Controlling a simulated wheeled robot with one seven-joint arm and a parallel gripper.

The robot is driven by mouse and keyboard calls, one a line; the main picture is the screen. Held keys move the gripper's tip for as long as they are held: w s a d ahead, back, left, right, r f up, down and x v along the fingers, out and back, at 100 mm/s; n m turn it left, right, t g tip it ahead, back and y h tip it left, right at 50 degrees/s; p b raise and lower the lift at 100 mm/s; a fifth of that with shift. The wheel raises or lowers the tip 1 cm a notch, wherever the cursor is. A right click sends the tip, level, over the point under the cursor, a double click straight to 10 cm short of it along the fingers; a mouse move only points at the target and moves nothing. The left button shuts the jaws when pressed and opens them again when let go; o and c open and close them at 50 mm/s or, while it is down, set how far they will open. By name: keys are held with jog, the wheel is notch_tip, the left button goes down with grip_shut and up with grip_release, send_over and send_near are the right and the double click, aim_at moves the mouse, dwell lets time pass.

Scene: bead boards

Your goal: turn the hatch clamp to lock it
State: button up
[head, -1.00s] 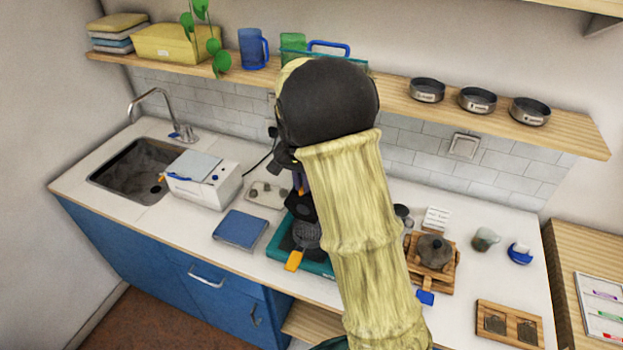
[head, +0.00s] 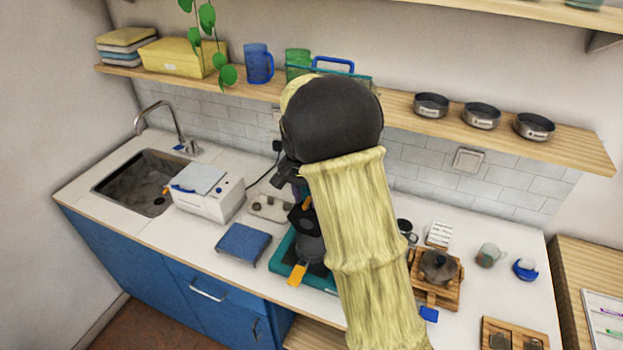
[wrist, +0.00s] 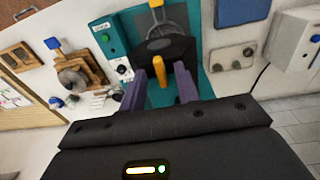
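A teal-based device (head: 283,267) stands on the counter, with a dark round body and an orange tab (head: 297,273) at its front. In the wrist view its teal base (wrist: 109,38) surrounds a black housing (wrist: 183,48). An upright orange lever (wrist: 158,72) shows in front of this housing; I take it as the hatch clamp. My gripper (wrist: 160,89) has its two purple fingers apart, one on each side of the lever. Gaps show between lever and fingers, so it looks open; depth is hard to judge. In the head view my arm largely hides the gripper.
A blue pad (head: 243,244) and a white box device (head: 207,198) lie left of the teal device. A wooden stand with a dark pot (head: 438,267) is to the right. A shelf (head: 400,104) with mugs and tins runs above the counter, behind my arm.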

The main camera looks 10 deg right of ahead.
notch_tip(320, 180, up, 17)
jog(key=a+b, duration=0.1)
jog(key=b, duration=0.1)
jog(key=shift+s, duration=0.1)
dwell(0.4)
jog(key=s+d+f+n+t, duration=0.2)
jog(key=s+f+n, duration=0.5)
jog(key=s+f, duration=1.2)
jog(key=shift+s+d+f+t+y, duration=0.3)
jog(key=shift+s+d+f+y, duration=0.1)
jog(key=shift+s+d, duration=0.2)
jog(key=shift+r, duration=0.1)
